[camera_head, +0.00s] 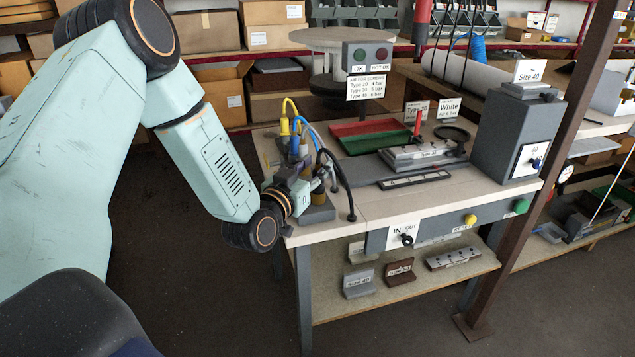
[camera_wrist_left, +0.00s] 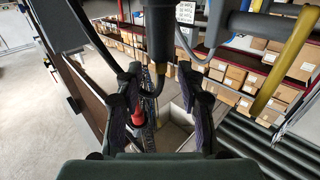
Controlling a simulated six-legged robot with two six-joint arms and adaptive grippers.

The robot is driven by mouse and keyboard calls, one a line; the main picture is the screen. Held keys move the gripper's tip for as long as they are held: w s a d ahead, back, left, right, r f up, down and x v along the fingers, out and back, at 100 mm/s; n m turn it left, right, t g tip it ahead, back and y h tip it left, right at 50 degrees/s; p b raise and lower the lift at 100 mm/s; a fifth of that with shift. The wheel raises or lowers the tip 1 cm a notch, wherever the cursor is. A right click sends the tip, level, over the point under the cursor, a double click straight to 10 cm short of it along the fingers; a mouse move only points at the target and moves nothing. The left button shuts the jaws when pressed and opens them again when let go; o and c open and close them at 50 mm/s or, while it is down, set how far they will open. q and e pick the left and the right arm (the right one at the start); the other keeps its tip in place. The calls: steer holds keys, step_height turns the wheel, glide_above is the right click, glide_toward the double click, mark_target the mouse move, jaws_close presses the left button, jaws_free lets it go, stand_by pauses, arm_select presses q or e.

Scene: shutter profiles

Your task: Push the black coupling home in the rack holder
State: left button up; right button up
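My left gripper (camera_head: 303,180) is at the rack holder (camera_head: 318,213) on the left front corner of the table. In the left wrist view its two dark fingers (camera_wrist_left: 160,72) stand apart. A black cylinder with a brass-coloured tip, seemingly the black coupling (camera_wrist_left: 160,30), shows between and beyond the fingertips, with gaps visible on both sides. Whether the fingers touch it, and how deep it sits in the holder, I cannot tell. Yellow and blue hoses (camera_head: 288,112) rise from the holder; a black hose (camera_head: 343,180) arcs down to the tabletop. My right gripper is not in view.
Red and green trays (camera_head: 375,135), a metal fixture (camera_head: 425,154) and a grey box (camera_head: 515,130) stand farther along the table. A brown post (camera_head: 548,150) rises at the right. The tabletop front (camera_head: 365,208) is mostly clear.

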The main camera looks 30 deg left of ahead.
arm_select(q)
steer(key=shift+w+d+f, duration=0.1)
steer(key=shift+w+d, duration=0.05)
steer(key=shift+w, duration=0.05)
steer(key=shift+c, duration=0.6)
steer(key=shift+w+a+f, duration=0.25)
steer(key=c, duration=0.3)
steer(key=shift+s+r, duration=0.1)
steer(key=shift+s, duration=0.1)
steer(key=c, duration=0.3)
steer(key=shift+d+r, duration=0.1)
jaws_close()
steer(key=shift+w, duration=0.1)
